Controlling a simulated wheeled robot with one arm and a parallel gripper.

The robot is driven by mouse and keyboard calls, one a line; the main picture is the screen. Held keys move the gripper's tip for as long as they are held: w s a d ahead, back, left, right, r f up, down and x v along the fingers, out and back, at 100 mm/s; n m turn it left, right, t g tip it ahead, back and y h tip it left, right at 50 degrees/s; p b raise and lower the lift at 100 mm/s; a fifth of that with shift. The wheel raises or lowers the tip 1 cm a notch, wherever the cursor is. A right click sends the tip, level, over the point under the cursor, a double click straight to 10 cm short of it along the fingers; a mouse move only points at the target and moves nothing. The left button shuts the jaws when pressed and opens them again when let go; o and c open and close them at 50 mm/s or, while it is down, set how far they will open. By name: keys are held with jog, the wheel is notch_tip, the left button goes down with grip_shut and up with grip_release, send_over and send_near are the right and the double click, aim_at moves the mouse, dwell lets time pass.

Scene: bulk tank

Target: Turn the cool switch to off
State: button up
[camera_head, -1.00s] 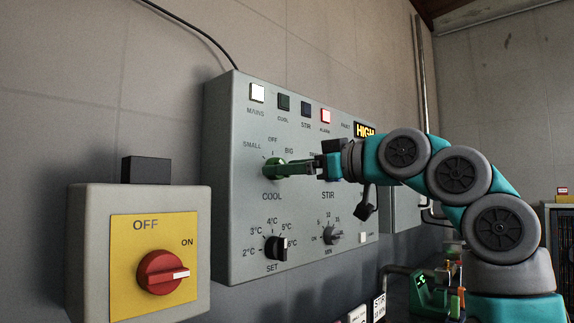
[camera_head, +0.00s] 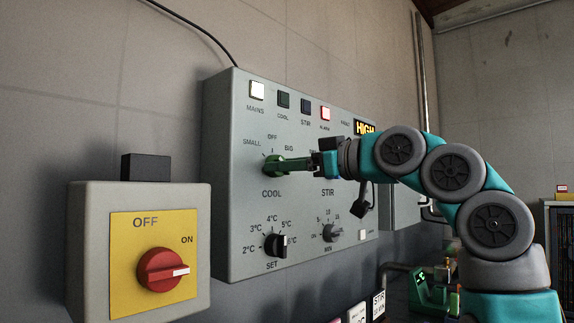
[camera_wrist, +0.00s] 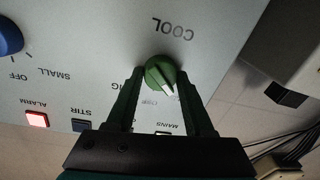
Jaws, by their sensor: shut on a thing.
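The green cool switch (camera_head: 270,165) sits on the grey control panel (camera_head: 240,220), above the word COOL and below SMALL, OFF and BIG. My gripper (camera_head: 284,165) reaches it from the right and is shut on it. In the wrist view, upside down, my gripper's dark fingers (camera_wrist: 160,82) stand on either side of the cool switch (camera_wrist: 158,71). Its white pointer slants down and a little right there, beside the small label below the knob. In the head view the fingers hide much of the switch, and its pointer cannot be read.
The red main switch (camera_head: 164,271) is on a box at the left, its white mark toward ON. A black SET knob (camera_head: 276,246) and a grey stir timer knob (camera_head: 331,233) are below. The red alarm lamp (camera_head: 325,114) is lit. The blue stir switch (camera_wrist: 8,37) is close by.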

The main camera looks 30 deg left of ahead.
grip_shut()
jog(key=shift+f+m, duration=0.1)
jog(key=shift+m, duration=0.2)
jog(key=m+b, duration=0.3)
jog(key=m, duration=0.1)
jog(key=shift+d+m+b, duration=0.1)
jog(key=shift+m+b, duration=0.25)
jog(key=shift+m, duration=0.45)
dwell(0.6)
